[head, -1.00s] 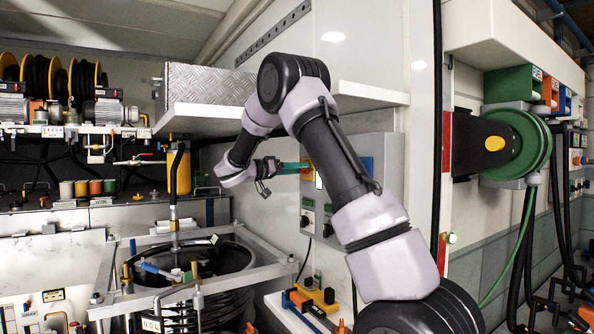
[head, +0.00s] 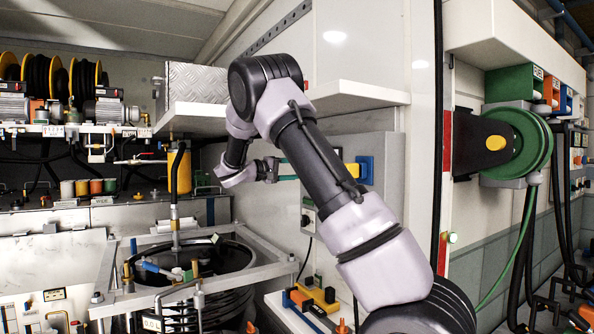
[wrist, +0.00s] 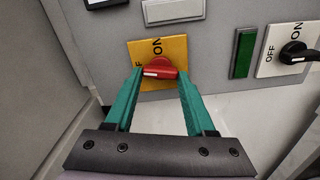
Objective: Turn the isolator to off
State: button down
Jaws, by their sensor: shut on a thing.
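The isolator is a red handle (wrist: 160,70) on a yellow plate (wrist: 174,48) in the wrist view. "ON" is printed above the handle, and part of another label shows at its left, partly hidden by a finger. The handle lies roughly crosswise in the picture, with a white mark on it. My gripper (wrist: 159,76) has teal fingers, one on each side of the handle, and is shut on it.
A second switch with a black handle (wrist: 297,52) and a green rectangle (wrist: 243,53) sit to the right on the same grey panel. In the head view a blue plate with a yellow bar (head: 352,171) shows beside my arm. A white shelf (head: 355,95) overhangs the panel.

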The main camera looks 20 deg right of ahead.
jog(key=shift+f+n, duration=0.1)
jog(key=shift+n, duration=1.1)
jog(key=shift+c, duration=1.2)
grip_release()
jog(key=s+a, duration=0.2)
jog(key=a, duration=0.8)
jog(key=shift+a, duration=0.35)
jog(key=shift+s, duration=0.1)
